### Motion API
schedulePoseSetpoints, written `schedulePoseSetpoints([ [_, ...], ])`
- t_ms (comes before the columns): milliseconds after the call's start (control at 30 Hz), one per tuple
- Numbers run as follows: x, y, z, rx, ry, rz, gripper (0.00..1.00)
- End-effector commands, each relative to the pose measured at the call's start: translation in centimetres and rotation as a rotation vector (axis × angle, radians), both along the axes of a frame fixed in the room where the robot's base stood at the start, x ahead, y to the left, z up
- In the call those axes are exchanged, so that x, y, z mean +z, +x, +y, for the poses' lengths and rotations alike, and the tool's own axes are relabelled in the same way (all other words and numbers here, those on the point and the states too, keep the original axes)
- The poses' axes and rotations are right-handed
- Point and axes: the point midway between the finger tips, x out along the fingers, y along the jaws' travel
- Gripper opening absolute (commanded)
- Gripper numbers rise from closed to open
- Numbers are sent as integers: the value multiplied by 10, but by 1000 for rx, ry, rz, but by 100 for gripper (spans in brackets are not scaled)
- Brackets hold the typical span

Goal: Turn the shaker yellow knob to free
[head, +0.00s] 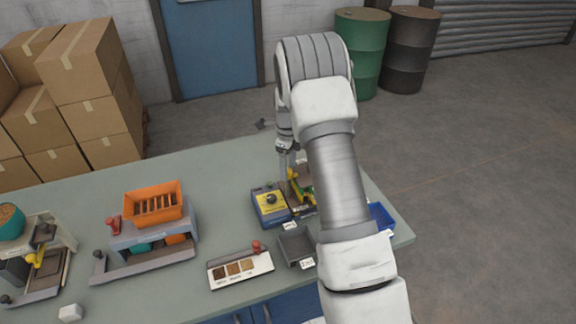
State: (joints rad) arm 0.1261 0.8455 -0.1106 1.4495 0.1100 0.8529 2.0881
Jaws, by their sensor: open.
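My gripper (287,172) points down over the back right of the table, and its jaws are open. Just below and beside it is a small device with yellow and green parts (304,190), partly hidden by my arm. A yellow piece (292,175) of it stands close to the fingertips; I cannot tell whether they touch, or which way it is turned. Left of it is a blue box (268,208) with a yellow face and a black dial. Another yellow handle (38,257) is on the machine at far left. No label naming the shaker is readable.
An orange slotted bin (154,204) sits on a grey stand at left centre. A white sample board (240,270), a dark tray (296,246) and a blue bin (381,217) are nearer the front and right. The table's back left is clear.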

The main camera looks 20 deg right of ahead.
Motion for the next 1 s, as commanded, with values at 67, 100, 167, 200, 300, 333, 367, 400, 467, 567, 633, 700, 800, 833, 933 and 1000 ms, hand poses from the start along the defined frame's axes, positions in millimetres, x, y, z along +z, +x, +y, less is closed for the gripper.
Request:
schedulePoseSetpoints([
  [67, -3, 0, 0, 0, 0, 0, 64],
  [100, -3, 0, 0, 0, 0, 0, 64],
  [167, -4, 0, 0, 0, 0, -1, 64],
  [200, -4, 0, 0, 0, -1, -1, 64],
  [300, -3, 0, 0, 0, 0, 0, 64],
  [333, -3, 0, 0, 0, 0, 0, 61],
  [367, -3, 0, 0, 0, 0, 0, 56],
  [400, -3, 0, 0, 0, 0, 0, 48],
  [467, -3, 0, 0, 0, 0, 0, 38],
  [567, -3, 0, 0, 0, 0, 0, 20],
  [633, -3, 0, 0, 0, 0, 0, 7],
  [700, -3, 0, 0, 0, 0, 0, 0],
  [800, -3, 0, 0, 0, 0, 0, 0],
  [833, -3, 0, 0, 1, 0, 0, 0],
  [933, -3, 0, 0, 5, -1, -1, 0],
  [1000, -3, 0, 0, 15, -1, -1, 0],
])
